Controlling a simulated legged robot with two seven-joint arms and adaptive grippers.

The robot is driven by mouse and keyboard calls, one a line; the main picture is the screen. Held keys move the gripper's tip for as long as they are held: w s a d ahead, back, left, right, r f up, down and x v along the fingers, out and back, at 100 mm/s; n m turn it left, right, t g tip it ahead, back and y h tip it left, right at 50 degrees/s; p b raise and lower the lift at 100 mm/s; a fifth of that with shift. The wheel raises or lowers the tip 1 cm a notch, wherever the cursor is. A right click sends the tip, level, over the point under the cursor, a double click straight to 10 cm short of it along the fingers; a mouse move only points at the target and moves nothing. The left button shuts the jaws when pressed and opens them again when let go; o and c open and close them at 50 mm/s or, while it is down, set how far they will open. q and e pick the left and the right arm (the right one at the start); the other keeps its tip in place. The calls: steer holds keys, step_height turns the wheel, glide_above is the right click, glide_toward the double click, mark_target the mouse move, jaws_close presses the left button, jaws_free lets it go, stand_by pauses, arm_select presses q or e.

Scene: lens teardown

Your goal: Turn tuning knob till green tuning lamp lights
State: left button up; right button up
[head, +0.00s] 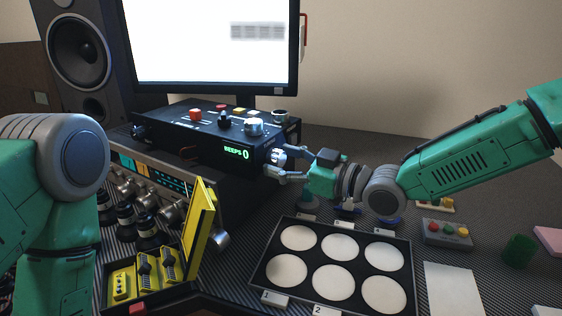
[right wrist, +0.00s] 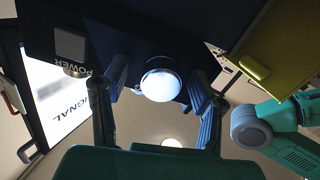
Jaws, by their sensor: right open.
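My right gripper (head: 270,162) is open at the right end of the black box's front. Its fingers also show in the right wrist view (right wrist: 160,100), one on each side of a pale round knob (right wrist: 160,85). This knob shows between the fingers in the head view (head: 278,155); I cannot tell whether they touch it, and no label marks it as the tuning knob. The black box (head: 190,137) has a green display reading "BEEPS 0". I cannot make out a separate lit green lamp. My left arm shows at the left, but its gripper is out of view.
A receiver with silver knobs (head: 125,190) stands under the black box. An open yellow-lidded case (head: 200,225) is in front of it. A black tray (head: 262,260) with white discs lies front centre. A button box (head: 446,232) stands to the right. A monitor (head: 205,40) stands behind.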

steer(key=shift+d, duration=0.2)
steer(key=c, duration=1.1)
steer(key=shift+a+r, duration=0.1)
steer(key=shift+a, duration=0.05)
steer(key=shift+a, duration=0.1)
steer(key=shift+n, duration=0.4)
steer(key=shift+w+r+n+b, duration=0.15)
steer(key=shift+n+b, duration=0.9)
steer(key=shift+n, duration=1.45)
